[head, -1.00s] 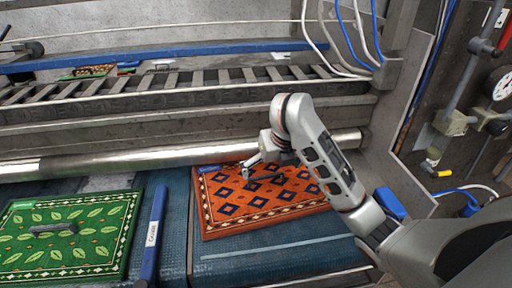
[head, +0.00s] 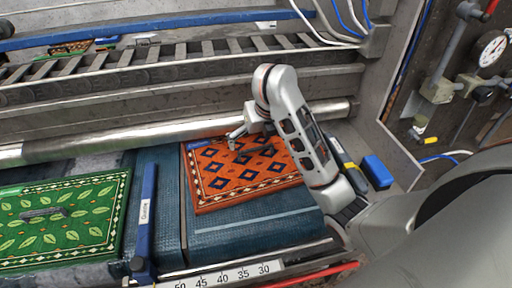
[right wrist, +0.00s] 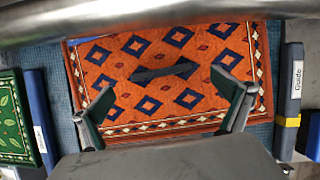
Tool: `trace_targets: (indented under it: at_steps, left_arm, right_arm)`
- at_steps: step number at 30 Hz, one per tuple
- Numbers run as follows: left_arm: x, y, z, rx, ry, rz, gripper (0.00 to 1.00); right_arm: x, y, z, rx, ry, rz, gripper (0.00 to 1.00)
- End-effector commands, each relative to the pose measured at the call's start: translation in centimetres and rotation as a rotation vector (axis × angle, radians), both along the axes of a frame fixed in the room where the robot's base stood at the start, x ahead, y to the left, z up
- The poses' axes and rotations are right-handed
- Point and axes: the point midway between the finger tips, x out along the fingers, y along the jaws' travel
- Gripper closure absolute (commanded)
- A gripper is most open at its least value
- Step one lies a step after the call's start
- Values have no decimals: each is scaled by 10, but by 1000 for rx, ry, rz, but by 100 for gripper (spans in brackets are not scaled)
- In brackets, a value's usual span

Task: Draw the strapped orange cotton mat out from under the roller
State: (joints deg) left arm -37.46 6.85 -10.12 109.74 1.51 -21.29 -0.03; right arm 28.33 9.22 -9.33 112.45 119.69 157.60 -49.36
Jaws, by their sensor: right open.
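The orange mat (head: 228,183) with dark blue diamonds lies flat on the blue bed, its far edge hidden at the metal roller (head: 120,142). In the right wrist view the mat (right wrist: 200,105) fills the middle, and the roller (right wrist: 130,18) crosses the top. A dark strap (right wrist: 165,73) lies across the mat's middle, slightly tilted. My right gripper (head: 250,148) is over the mat, open and empty. In the wrist view its fingers (right wrist: 165,95) are wide apart, with the strap ahead of and between them. My left gripper is out of view.
A green leaf-patterned mat (head: 75,225) with its own strap lies at left. A blue guide bar (head: 146,222) stands between the mats; another guide (right wrist: 289,95) is at right in the wrist view. A numbered ruler (head: 225,276) runs along the front edge. A blue block (head: 377,171) sits right.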

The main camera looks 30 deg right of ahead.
Motion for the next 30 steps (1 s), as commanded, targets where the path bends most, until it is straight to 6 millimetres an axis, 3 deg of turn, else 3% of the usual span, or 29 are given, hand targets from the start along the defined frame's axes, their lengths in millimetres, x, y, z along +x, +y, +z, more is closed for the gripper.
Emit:
trace_targets:
  at_steps: [15,30]
  left_arm:
    - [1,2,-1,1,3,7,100]
    - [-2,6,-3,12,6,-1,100]
  right_arm:
    - [15,-4,-51,-2,16,-2,0]
    - [19,-4,-59,-2,12,-2,3]
